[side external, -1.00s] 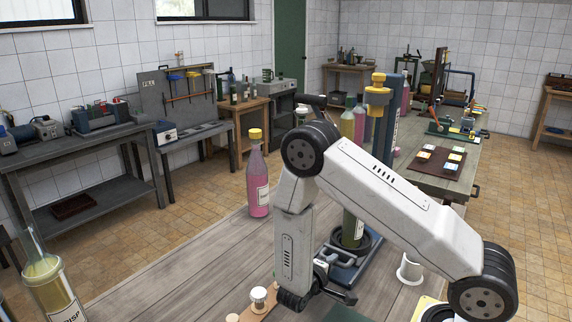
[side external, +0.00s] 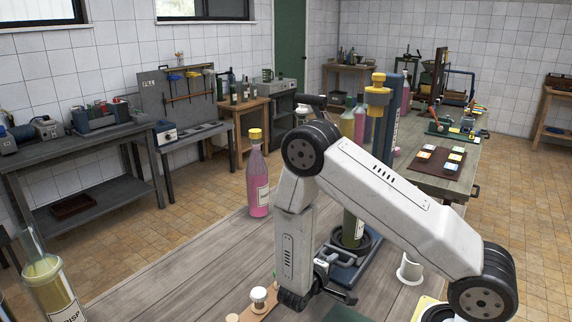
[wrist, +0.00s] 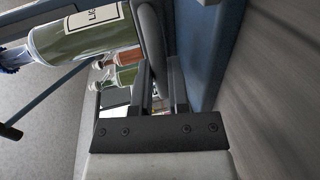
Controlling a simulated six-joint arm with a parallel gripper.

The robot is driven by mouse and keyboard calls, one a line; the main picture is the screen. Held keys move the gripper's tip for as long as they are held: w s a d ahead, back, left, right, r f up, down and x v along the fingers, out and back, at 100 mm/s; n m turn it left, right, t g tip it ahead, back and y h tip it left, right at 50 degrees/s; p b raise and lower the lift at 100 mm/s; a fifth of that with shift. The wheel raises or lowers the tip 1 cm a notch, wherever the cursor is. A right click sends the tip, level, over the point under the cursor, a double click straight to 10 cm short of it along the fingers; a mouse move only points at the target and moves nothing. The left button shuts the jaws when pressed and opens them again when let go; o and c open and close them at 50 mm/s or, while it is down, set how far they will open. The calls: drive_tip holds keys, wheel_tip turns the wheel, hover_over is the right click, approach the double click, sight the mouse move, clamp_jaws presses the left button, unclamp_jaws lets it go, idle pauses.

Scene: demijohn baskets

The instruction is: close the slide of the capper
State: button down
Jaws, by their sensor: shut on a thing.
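The capper has a tall blue column with a yellow head (side external: 377,95) and a blue base (side external: 345,274) on the wooden table. A green bottle (side external: 352,230) with a pale label stands upright on the base, partly hidden by my arm. The bottle also shows sideways in the wrist view (wrist: 75,42). My gripper (wrist: 162,80) is low beside the base, its fingers shut on a dark bar of the capper's slide (wrist: 152,40). In the side view my gripper (side external: 323,272) is small and partly hidden behind my arm, so its exact hold is unclear there.
A pink bottle with a yellow cap (side external: 257,183) stands left of my arm. A white cup (side external: 410,268) is right of the capper. A wooden strip with a white knob (side external: 259,296) lies at the front. The table's left middle is clear.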

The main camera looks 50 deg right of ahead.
sight(339, 251)
drive_tip(key=shift+r+x, duration=0.25)
drive_tip(key=shift+x, duration=0.9)
drive_tip(key=shift+r+x, duration=0.2)
drive_tip(key=shift+x, duration=0.95)
drive_tip(key=shift+r+x, duration=0.25)
drive_tip(key=shift+x, duration=0.85)
drive_tip(key=c, duration=0.9)
unclamp_jaws()
drive_tip(key=shift+d, duration=0.15)
drive_tip(key=shift+v, duration=3.9)
drive_tip(key=shift+r, duration=0.1)
